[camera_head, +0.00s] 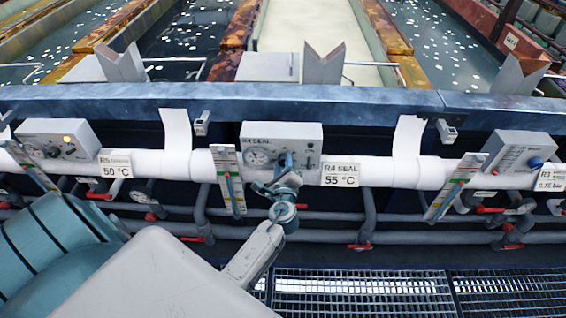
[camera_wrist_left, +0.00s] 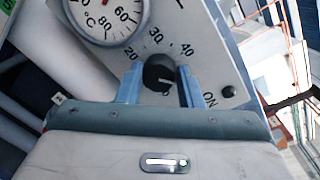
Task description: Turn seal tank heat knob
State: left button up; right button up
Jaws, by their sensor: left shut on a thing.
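The seal tank's control box (camera_head: 301,138) is a grey box marked R4 SEAL on the white pipe, in the middle of the head view. Its black heat knob (camera_wrist_left: 160,73) shows in the left wrist view, with a scale around it marked 20, 30 and 40. My left gripper (camera_head: 285,163) is at the face of the box in the head view. In the left wrist view the blue fingers of my left gripper (camera_wrist_left: 160,84) stand on both sides of the knob, shut on it. In the head view the gripper hides the knob. My right gripper is not in view.
A round dial gauge (camera_head: 258,157) sits left of the knob. A thermometer strip (camera_head: 229,180) hangs at the left. Pipes with red valve handles (camera_head: 361,246) run below.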

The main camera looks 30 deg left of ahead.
pick_arm(q)
jog(key=shift+d+f+m+p, duration=0.1)
jog(key=shift+m+p, duration=1)
jog(key=shift+m, duration=2.5)
jog(key=o, duration=1)
jog(key=b+v, duration=0.1)
jog(key=v, duration=0.2)
jog(key=b+v, duration=0.1)
jog(key=v, duration=0.3)
jog(key=b+v, duration=0.1)
jog(key=v, duration=0.2)
jog(key=shift+s+d+f, duration=0.2)
jog(key=shift+d, duration=0.15)
